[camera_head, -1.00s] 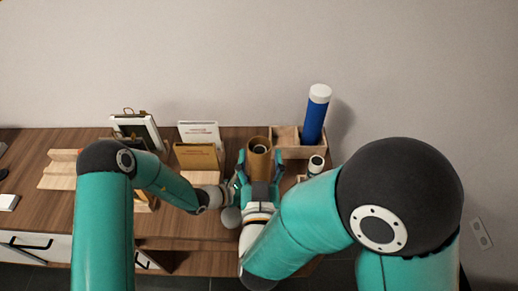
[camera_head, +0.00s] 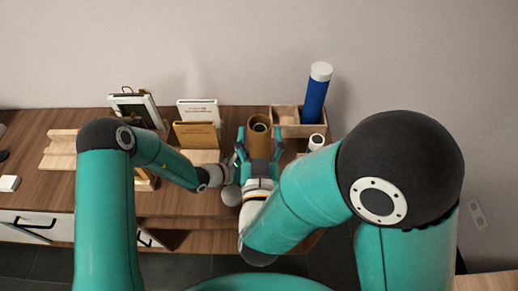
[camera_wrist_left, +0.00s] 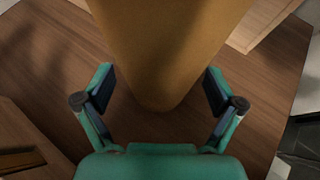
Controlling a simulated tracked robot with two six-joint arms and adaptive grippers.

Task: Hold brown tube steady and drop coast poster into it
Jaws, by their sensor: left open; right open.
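The brown tube (camera_head: 258,145) stands upright on the table. A pale ring with a dark centre, like the end of a rolled poster (camera_head: 259,127), shows inside its mouth. I cannot tell whether that is the coast poster. My right gripper (camera_head: 258,148) is open, its fingers on either side of the tube from the front. My left arm reaches in from the left, low beside the tube; its fingers are hard to make out in the head view. In the left wrist view my left gripper (camera_wrist_left: 160,95) is open, with the tube (camera_wrist_left: 165,45) large in front of its fingers.
A blue tube with a white cap (camera_head: 315,95) stands in a wooden organizer (camera_head: 284,128) at the back right. A small pale roll (camera_head: 316,142) is near it. Framed and card stands (camera_head: 197,135) are at the back left. The table's front edge is close to my arms.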

